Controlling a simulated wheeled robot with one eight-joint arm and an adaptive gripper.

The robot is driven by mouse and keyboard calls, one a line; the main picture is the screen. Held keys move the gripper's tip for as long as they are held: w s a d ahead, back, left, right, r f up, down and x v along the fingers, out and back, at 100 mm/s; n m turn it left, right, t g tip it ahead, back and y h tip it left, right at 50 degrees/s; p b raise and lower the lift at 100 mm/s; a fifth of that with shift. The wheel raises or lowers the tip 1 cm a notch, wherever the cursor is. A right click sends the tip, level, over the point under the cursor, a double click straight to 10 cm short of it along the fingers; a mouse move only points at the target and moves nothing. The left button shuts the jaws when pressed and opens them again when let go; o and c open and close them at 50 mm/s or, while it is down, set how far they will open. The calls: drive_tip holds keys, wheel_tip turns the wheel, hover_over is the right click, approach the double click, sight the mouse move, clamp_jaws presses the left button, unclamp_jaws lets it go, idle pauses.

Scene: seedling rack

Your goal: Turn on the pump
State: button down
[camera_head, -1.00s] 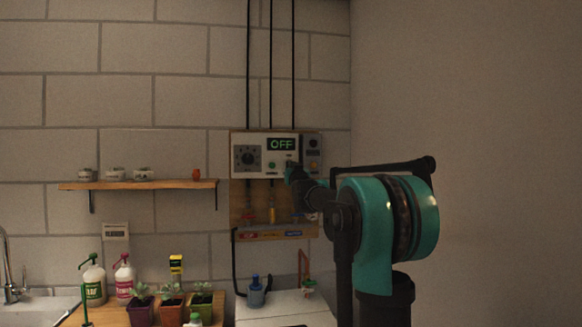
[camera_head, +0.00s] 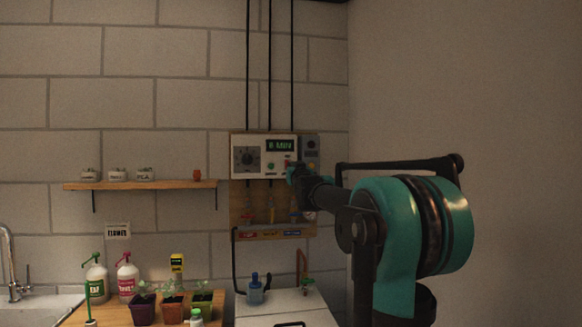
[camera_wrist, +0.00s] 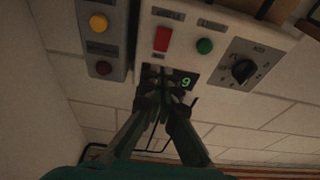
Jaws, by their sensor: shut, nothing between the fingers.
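A white control panel (camera_head: 240,171) hangs on the far wall. Its display (camera_head: 281,144) shows green characters that look like a time in minutes, too small to read surely. In the wrist view, upside down, the panel carries a red rocker switch (camera_wrist: 162,40), a green button (camera_wrist: 205,46) and a black dial (camera_wrist: 242,71). My fingers hide part of the display there, and a green digit (camera_wrist: 186,82) shows beside them. My gripper (camera_wrist: 161,88) is shut and empty, its tips in front of the display; I cannot tell whether they touch.
A grey box (camera_wrist: 117,45) with a yellow knob and a dark red button adjoins the panel. Below hangs a wooden board (camera_head: 240,212) with valves. A wooden shelf (camera_head: 140,185) with jars is at left. Potted seedlings and bottles stand on a wooden bench below.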

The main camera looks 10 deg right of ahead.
drive_tip(key=r+v, duration=0.1)
drive_tip(key=v, duration=0.5)
drive_tip(key=shift+s, duration=0.5)
drive_tip(key=shift+r, duration=0.1)
drive_tip(key=s+f+g, duration=0.3)
drive_tip(key=s+f, duration=0.1)
drive_tip(key=f, duration=0.7)
drive_tip(key=s+f+g, duration=0.2)
drive_tip(key=s+f, duration=0.2)
drive_tip(key=f, duration=0.7)
drive_tip(key=s+f+g, duration=0.3)
drive_tip(key=s+f, duration=0.1)
drive_tip(key=f, duration=0.7)
drive_tip(key=s+a+f+g, duration=0.1)
drive_tip(key=s+f+g, duration=0.7)
drive_tip(key=s+f, duration=1.8)
drive_tip(key=shift+s+a+g, duration=0.3)
drive_tip(key=shift+s+a, duration=0.1)
drive_tip(key=shift+s, duration=0.65)
